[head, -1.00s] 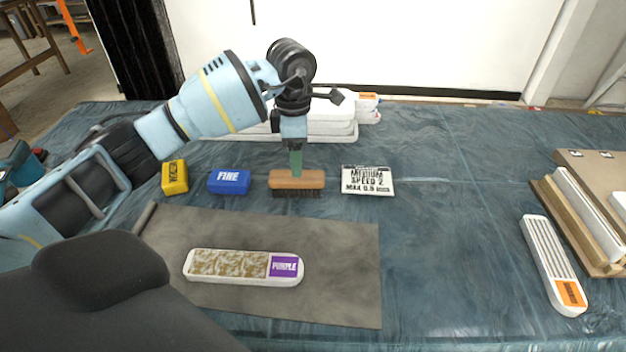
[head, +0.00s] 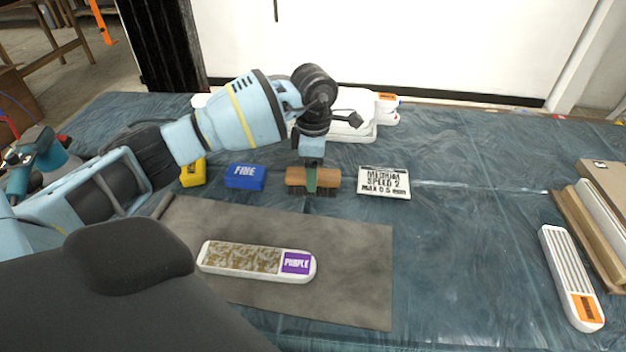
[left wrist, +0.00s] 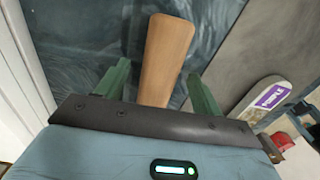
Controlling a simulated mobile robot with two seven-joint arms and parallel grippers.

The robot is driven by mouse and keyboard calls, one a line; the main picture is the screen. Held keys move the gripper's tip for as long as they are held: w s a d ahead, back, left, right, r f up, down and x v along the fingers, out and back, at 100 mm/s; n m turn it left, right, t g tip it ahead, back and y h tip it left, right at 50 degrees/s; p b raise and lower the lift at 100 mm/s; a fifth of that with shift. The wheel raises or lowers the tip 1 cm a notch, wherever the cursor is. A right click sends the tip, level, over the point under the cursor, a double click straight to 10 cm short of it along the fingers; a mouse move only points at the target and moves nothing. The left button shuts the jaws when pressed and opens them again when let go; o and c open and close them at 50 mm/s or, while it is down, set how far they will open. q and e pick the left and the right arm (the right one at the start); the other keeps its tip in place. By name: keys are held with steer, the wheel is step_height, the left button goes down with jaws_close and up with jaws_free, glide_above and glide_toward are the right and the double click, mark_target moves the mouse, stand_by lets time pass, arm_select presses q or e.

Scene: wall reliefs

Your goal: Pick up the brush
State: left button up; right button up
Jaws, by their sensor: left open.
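The brush (head: 327,178) has a wooden back and dark bristles pointing down, and stands on the blue sheeted table between a blue block and a white sign. In the left wrist view the wooden back of the brush (left wrist: 168,55) runs between the two green fingers. My left gripper (head: 311,182) is at the brush from above, with a green finger in front of the wood. In the left wrist view the left gripper (left wrist: 160,85) is open, its fingers on either side of the brush with gaps. My right gripper is not in view.
The blue block (head: 245,176) and a yellow block (head: 193,172) stand left of the brush, the white sign (head: 384,182) right. White stacked pieces (head: 355,128) lie behind. A grey mat (head: 350,270) with a purple-labelled relief (head: 245,261) lies in front. Boards (head: 592,225) lie far right.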

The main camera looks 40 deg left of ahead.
arm_select(q)
steer(key=shift+f, duration=1.55)
steer(key=c, duration=1.1)
steer(key=shift+r, duration=0.2)
steer(key=shift+a+r, duration=0.1)
steer(key=shift+r, duration=0.55)
steer(key=shift+s+r, duration=0.2)
steer(key=shift+r, duration=0.8)
steer(key=s+d, duration=0.1)
steer(key=s, duration=0.4)
steer(key=s+d+r, duration=0.1)
steer(key=s, duration=0.9)
steer(key=shift+s+d+r+b, duration=0.2)
steer(key=shift+s+d+b, duration=0.05)
steer(key=shift+d+b, duration=0.15)
